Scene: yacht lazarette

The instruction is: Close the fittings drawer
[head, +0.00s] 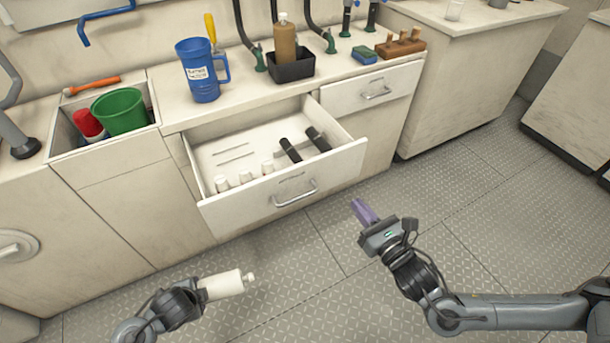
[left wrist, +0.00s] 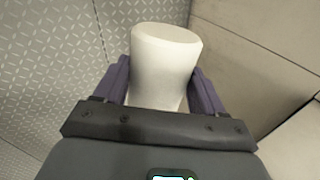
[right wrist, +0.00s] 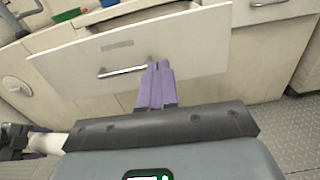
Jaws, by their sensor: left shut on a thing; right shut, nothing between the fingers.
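The fittings drawer (head: 340,165) stands pulled out of the bench, with several white bottles and two dark cylinders inside. Its front and bar handle (head: 295,194) face me; the handle also shows in the right wrist view (right wrist: 122,71). My right gripper (head: 362,210) is shut and empty, in front of the drawer and right of the handle. Its purple fingers (right wrist: 155,86) point toward the drawer front; whether they touch it I cannot tell. My left gripper (left wrist: 163,85) is shut on a white bottle (head: 222,285), held above the floor in front of the cabinet.
A bin (head: 68,146) holds a green bucket (head: 119,111). A second drawer (head: 372,88) is shut. The floor in front is clear.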

